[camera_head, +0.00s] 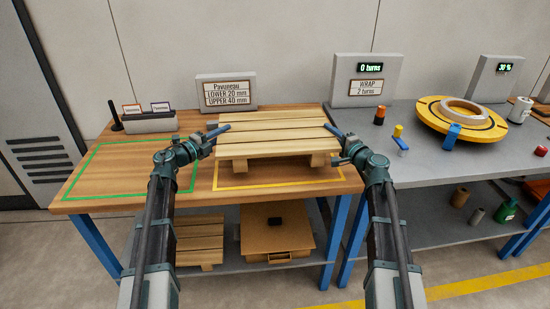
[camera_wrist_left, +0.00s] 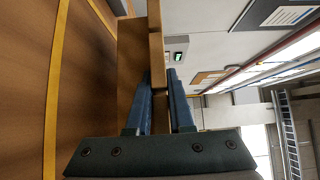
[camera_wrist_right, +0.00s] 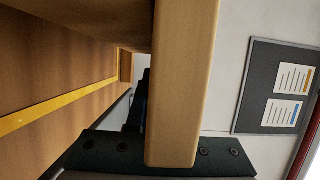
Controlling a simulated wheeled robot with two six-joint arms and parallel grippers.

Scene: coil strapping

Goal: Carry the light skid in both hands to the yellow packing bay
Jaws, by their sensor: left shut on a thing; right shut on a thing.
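The light wooden skid (camera_head: 268,138) is level over the back part of the yellow-outlined packing bay (camera_head: 280,184) on the wooden bench. I cannot tell whether its feet touch the bench. My left gripper (camera_head: 222,131) is shut on the skid's left end; in the left wrist view a slat (camera_wrist_left: 157,60) sits between the blue fingers (camera_wrist_left: 162,88). My right gripper (camera_head: 334,132) is shut on the right end; in the right wrist view the skid's board (camera_wrist_right: 185,80) hides most of the fingers. Yellow tape (camera_wrist_right: 45,116) shows there beside the skid.
A green-outlined bay (camera_head: 130,169) lies empty at left. A grey holder with cards (camera_head: 150,122) and a sign (camera_head: 227,93) stand behind. The grey table (camera_head: 410,175) at right bears a yellow ring turntable (camera_head: 432,113) and small items. Another skid (camera_head: 200,243) lies on the lower shelf.

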